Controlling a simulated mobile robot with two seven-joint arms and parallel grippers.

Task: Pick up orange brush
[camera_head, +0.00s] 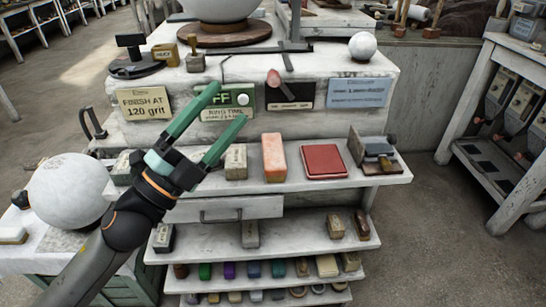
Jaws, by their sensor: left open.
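An orange block-shaped object (273,158), the only clearly orange thing that fits the brush, stands on the upper white shelf (310,186). Bristles cannot be made out on it. A pale tan block (236,162) is to its left and a red flat pad (323,161) to its right. My left gripper (226,106) is open and empty, with its two green fingers spread. It is to the left of the orange object in the picture and apart from it. Its fingers overlap the green sign behind. My right gripper is not in view.
A ledge with signs, a small white sphere (362,46) and a large sphere on a wooden turntable (223,34) rises behind the shelf. A dark metal stand (379,152) is at the right end. Lower shelves hold several coloured blocks. Another white sphere (70,190) is at left.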

